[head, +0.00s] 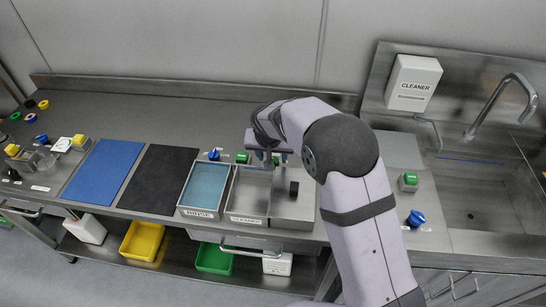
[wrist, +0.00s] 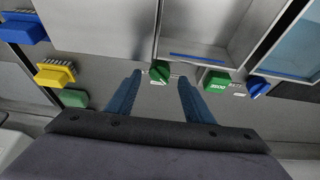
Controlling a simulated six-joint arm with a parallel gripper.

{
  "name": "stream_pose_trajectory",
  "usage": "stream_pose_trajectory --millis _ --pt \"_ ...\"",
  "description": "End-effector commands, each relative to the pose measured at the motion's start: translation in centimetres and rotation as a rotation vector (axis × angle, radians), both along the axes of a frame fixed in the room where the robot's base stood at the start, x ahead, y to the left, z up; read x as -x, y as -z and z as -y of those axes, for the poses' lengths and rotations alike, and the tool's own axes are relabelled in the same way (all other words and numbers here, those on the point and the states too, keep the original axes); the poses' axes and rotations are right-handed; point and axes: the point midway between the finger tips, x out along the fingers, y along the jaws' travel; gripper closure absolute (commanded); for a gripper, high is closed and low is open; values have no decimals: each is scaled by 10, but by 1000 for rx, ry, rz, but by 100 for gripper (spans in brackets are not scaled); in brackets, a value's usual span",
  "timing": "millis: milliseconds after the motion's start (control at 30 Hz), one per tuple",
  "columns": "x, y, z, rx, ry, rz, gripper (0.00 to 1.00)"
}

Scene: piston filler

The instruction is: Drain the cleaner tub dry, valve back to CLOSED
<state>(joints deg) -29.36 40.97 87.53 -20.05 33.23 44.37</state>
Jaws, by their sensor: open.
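The cleaner tub (head: 234,218) is a steel basin with a CLEANER label on its front. Its grey inside also shows in the wrist view (wrist: 203,34), with a blue line on the wall; I cannot tell whether any liquid is left. A green valve knob (wrist: 160,72) sits on the panel by that tub. My gripper (wrist: 159,77) is open, with its two blue fingers on either side of the knob and a gap at each side. The knob's setting is too small to read. In the head view my gripper (head: 267,160) is behind the tub, partly hidden by my arm.
A green DOSE button (wrist: 216,82) and a blue knob (wrist: 258,87) stand close beside the fingers. The rinse tub (head: 200,213) holds blue liquid. A steel cover with a black handle (head: 294,188) lies right of the cleaner tub. Blue, yellow and green brushes (wrist: 55,75) appear left.

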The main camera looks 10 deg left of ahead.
Motion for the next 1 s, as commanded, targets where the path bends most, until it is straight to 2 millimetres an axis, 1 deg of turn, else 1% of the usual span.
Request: stream_pose_trajectory --millis 100,300,433,667,700,867,1000 --pt "-5 12 1 0 2 -2 53" --pt "-11 26 1 -1 2 0 53" --pt "-13 30 1 0 1 1 53" --pt "-13 30 1 -1 2 1 53" --pt "-13 30 1 0 1 1 55" --pt "-12 30 0 0 1 0 93" --pt "-12 31 0 -1 2 0 94"
